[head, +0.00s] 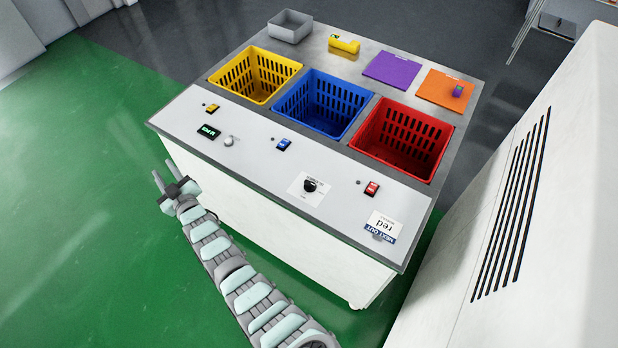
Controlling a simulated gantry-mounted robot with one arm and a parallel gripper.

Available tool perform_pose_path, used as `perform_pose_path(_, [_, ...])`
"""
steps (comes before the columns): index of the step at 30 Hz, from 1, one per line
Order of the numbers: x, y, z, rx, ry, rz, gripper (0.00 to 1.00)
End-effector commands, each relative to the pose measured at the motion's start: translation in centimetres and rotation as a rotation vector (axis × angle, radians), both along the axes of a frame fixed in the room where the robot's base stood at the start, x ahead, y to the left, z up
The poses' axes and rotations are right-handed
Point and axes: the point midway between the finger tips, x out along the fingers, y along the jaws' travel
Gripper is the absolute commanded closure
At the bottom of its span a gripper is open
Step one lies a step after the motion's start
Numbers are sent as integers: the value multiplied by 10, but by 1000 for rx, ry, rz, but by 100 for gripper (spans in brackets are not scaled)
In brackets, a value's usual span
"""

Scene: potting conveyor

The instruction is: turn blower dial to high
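A black dial (310,185) sits on a white printed plate (298,196) on the sloped front panel (255,190). The print is upside down and too small to read, and I cannot tell where the dial points. A small silver knob (228,141) sits further left, beside a dark display with green characters (208,131). My gripper (164,168) is off the panel's left front side, apart from both dials. Its two fingers are spread with nothing between them.
Yellow (246,91), blue (318,128) and red (388,161) baskets are set behind the panel. Yellow, blue and red switches (371,188) line the panel. A "NEXT OUT red" card (382,225) stands at right. A white vented cabinet (545,200) rises close on the right.

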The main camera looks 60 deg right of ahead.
Motion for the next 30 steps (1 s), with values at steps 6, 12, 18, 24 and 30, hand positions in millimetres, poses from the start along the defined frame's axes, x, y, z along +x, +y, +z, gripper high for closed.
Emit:
perform_pose_path(6, [0, -100, -33, 81, 342, -52, 65])
perform_pose_path(12, [-49, -166, -53, 180, 661, -57, 65])
perform_pose_path(18, [-140, -212, -49, 304, 966, -39, 65])
perform_pose_path(24, [-259, -226, -23, 465, 1241, 2, 65])
perform_pose_path(30, [-346, -216, 5, 598, 1404, 43, 65])
